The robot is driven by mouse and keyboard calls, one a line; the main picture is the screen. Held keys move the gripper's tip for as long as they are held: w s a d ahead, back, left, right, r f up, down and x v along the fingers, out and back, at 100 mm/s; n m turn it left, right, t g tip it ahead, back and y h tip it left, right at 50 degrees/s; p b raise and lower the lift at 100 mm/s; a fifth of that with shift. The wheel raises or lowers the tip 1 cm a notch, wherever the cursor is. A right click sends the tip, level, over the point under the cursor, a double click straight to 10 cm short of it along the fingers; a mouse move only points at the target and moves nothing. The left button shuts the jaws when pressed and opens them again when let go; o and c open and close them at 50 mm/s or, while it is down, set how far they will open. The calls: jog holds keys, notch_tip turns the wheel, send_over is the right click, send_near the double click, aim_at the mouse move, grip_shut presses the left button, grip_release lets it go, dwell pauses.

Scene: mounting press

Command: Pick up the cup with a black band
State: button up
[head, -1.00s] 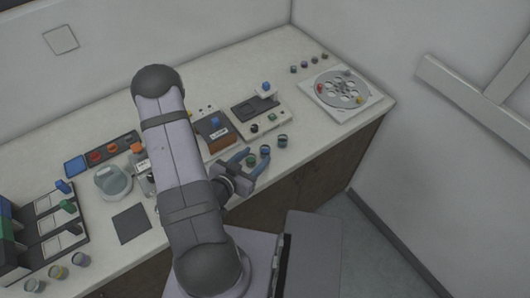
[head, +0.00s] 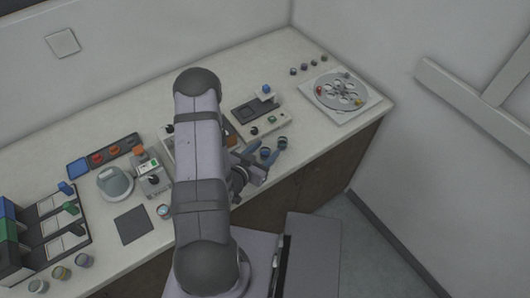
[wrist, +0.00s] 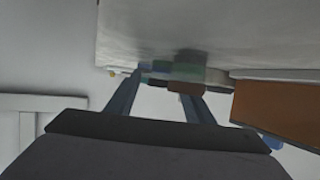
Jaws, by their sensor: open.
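Small dark cups stand at the bench's front edge by my gripper (head: 264,160) in the head view. One cup (head: 265,152) shows between the fingers, and another (head: 282,141) is close by the right finger. I cannot tell which cup has a black band at this size. My gripper is open, with no clear hold on anything. In the wrist view, the two blue fingers of my gripper (wrist: 160,95) reach toward blurred green (wrist: 188,73), blue and dark red shapes. Whether the fingers touch them is not clear.
A device with a blue knob (head: 262,122) stands behind my gripper. A round carousel (head: 340,92) sits at right. My arm hides the bench's middle.

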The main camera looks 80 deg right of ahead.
jog(key=shift+c, duration=0.6)
jog(key=c, duration=1)
jog(key=shift+r, duration=0.2)
jog(key=shift+r+b, duration=0.7)
jog(key=shift+r, duration=4.1)
